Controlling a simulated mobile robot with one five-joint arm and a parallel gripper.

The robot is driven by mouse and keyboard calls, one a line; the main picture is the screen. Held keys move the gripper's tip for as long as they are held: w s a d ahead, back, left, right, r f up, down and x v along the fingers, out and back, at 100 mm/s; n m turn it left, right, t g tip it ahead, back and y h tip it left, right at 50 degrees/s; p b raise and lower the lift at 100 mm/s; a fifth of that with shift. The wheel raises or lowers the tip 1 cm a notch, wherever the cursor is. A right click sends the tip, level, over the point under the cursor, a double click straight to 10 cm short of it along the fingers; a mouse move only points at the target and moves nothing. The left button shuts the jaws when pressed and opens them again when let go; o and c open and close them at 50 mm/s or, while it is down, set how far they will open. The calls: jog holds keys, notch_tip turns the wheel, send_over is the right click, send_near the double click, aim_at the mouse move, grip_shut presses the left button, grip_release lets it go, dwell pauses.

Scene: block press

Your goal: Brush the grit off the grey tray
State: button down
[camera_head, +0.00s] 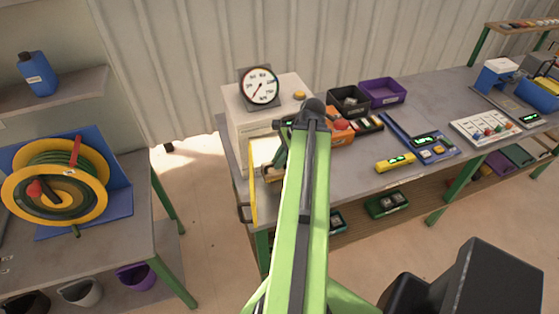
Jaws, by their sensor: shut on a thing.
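My gripper (279,160) is at the open front of the white block press (243,113), partly hidden behind my own green arm. It is shut on a small tan and dark thing that looks like the brush (272,175); only part of it shows. The press's yellow door (253,186) stands open on the left of the opening. I cannot make out the grey tray or any grit; my arm and gripper cover much of the opening.
A round dial (260,86) and an orange button (299,95) are on top of the press. A hose reel (55,187) stands on the left bench.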

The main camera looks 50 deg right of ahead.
jog(key=shift+r+p, duration=2.2)
jog(key=shift+r, duration=0.4)
jog(key=shift+r, duration=0.1)
notch_tip(320, 180, up, 3)
jog(key=p, duration=0.3)
jog(key=shift+f, duration=0.2)
